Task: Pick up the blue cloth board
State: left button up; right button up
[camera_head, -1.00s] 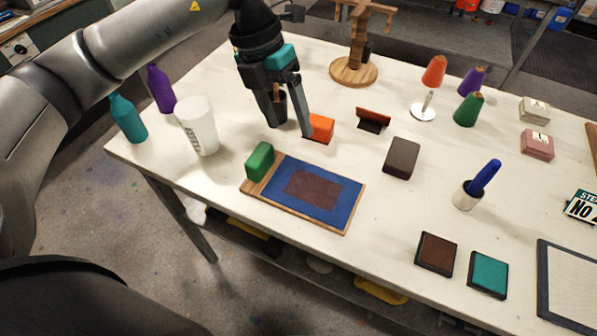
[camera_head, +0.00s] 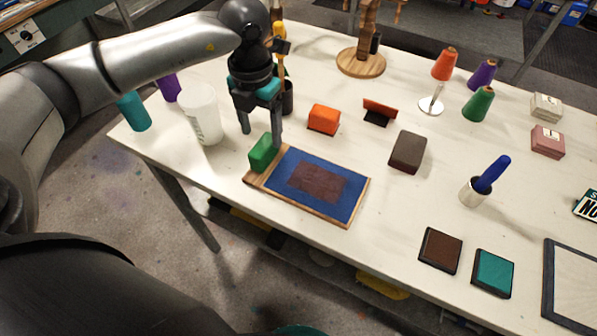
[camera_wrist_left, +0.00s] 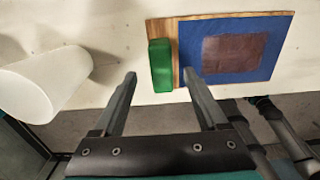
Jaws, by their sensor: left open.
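The blue cloth board (camera_head: 338,204) lies flat near the front edge of the white table. It has a wooden edge strip, a blue cloth and a brown patch. A green block (camera_head: 263,153) sits on the wooden strip at its left end. My left gripper (camera_head: 261,140) is open and empty, close to the green block. In the left wrist view the board (camera_wrist_left: 276,42) is ahead and to the right, the green block (camera_wrist_left: 160,66) lies ahead between the line of the fingers, and the left gripper (camera_wrist_left: 160,82) shows both fingers spread apart. My right gripper is not in view.
A white cup (camera_head: 203,114) stands left of the gripper, with teal (camera_head: 133,111) and purple bottles beyond. An orange block (camera_head: 323,119), a grey-brown block (camera_head: 407,152) and a blue-handled tool in a cup (camera_head: 478,188) stand to the right. Table in front of the brown pad (camera_head: 440,250) is narrow.

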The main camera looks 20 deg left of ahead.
aim_at(263, 144)
pick_arm(q)
notch_tip(263, 144, down, 5)
jog(key=shift+s+d+r, duration=0.1)
jog(key=shift+s, duration=0.05)
grip_shut()
dwell(0.6)
